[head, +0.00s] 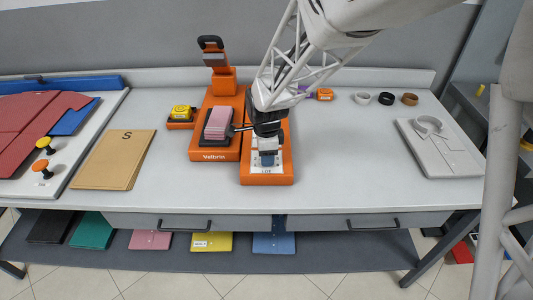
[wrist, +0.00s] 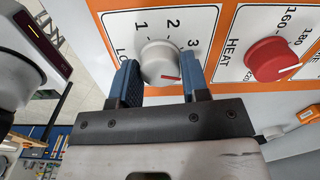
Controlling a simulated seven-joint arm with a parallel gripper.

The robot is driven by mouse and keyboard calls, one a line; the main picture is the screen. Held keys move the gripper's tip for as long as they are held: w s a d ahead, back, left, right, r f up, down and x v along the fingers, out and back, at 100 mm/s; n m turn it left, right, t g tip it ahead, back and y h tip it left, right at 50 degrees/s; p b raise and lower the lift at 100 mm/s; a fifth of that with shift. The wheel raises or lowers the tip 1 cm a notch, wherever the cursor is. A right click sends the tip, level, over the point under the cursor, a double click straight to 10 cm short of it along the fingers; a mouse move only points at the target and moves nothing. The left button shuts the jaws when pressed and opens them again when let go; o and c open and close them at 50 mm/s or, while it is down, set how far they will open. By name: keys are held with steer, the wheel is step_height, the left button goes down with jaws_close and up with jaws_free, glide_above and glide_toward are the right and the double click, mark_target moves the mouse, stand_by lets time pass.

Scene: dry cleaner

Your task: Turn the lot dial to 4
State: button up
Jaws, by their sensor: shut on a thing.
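The lot dial (wrist: 161,63) is a round pale grey knob on a white panel in the wrist view. The numbers 1, 2 and 3 run around its upper side; no 4 is visible. Its red mark is at the lower right of the knob, past the 3, pointing towards the right finger. My gripper (wrist: 160,82) has its blue fingers on either side of the knob and is shut on it. In the head view my gripper (head: 267,158) is over the front of an orange-edged unit labelled LOT, and it hides the dial.
A red HEAT dial (wrist: 272,60) is close to the right of my right finger. An orange press with a pink stack (head: 218,122) stands just left of my gripper. A yellow tape (head: 181,112) is further left. The counter to the right is mostly clear up to a grey board (head: 440,158).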

steer(key=shift+m, duration=0.6)
steer(key=o, duration=0.9)
steer(key=shift+o, duration=0.2)
steer(key=shift+r, duration=0.1)
steer(key=shift+r, duration=3.8)
